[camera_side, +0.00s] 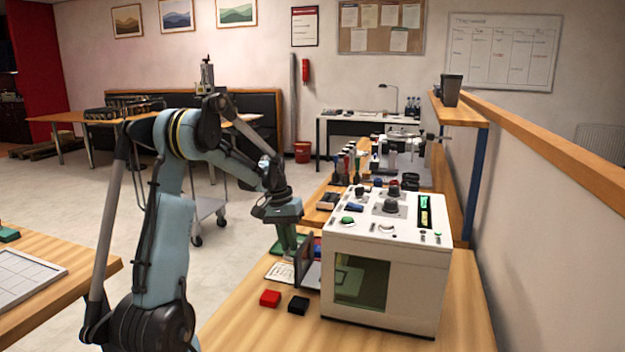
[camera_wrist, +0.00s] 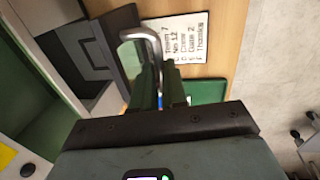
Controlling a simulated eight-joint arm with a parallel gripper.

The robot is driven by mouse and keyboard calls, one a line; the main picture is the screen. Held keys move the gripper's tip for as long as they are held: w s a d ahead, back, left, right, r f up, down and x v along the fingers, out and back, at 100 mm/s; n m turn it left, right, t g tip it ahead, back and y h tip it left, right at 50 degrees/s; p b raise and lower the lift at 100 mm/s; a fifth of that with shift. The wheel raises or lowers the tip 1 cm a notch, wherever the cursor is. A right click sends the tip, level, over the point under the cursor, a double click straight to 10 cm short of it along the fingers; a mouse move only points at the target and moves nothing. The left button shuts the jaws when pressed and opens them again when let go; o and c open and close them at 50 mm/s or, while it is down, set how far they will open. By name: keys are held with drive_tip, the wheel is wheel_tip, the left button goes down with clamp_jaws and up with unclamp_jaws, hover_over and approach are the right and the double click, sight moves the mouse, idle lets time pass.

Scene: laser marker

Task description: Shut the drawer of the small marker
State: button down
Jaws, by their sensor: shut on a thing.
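The small marker (camera_side: 390,285) is a white box with a greenish window and several knobs on top, on the wooden bench. Its drawer (camera_side: 313,276) stands out from its left side, with a dark upright front. In the wrist view the grey drawer (camera_wrist: 128,60) shows at upper left, beside the marker's green-lined opening (camera_wrist: 25,75). My gripper (camera_side: 290,250) is at the drawer's front, on the side away from the marker. In the wrist view my gripper (camera_wrist: 160,85) has its green fingers shut on the silver drawer handle (camera_wrist: 142,34). The fingers hide part of the handle.
A red block (camera_side: 270,298) and a black block (camera_side: 299,305) lie on the bench in front of the drawer. A lettered white card (camera_wrist: 195,42) and a green item (camera_wrist: 205,91) lie close to my fingers. Bench space in front of the blocks is clear.

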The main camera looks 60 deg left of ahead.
drive_tip(key=w+d, duration=0.5)
drive_tip(key=shift+w+d, duration=0.35)
drive_tip(key=shift+w, duration=0.05)
drive_tip(key=c, duration=1.2)
unclamp_jaws()
drive_tip(key=shift+c, duration=0.2)
drive_tip(key=shift+o, duration=0.4)
drive_tip(key=shift+s, duration=0.1)
drive_tip(key=shift+r, duration=0.1)
drive_tip(key=shift+a+r, duration=0.1)
drive_tip(key=shift+r, duration=0.25)
wheel_tip(320, 180, up, 11)
drive_tip(key=s+a, duration=0.1)
drive_tip(key=shift+s+a, duration=0.2)
drive_tip(key=shift+s, duration=0.05)
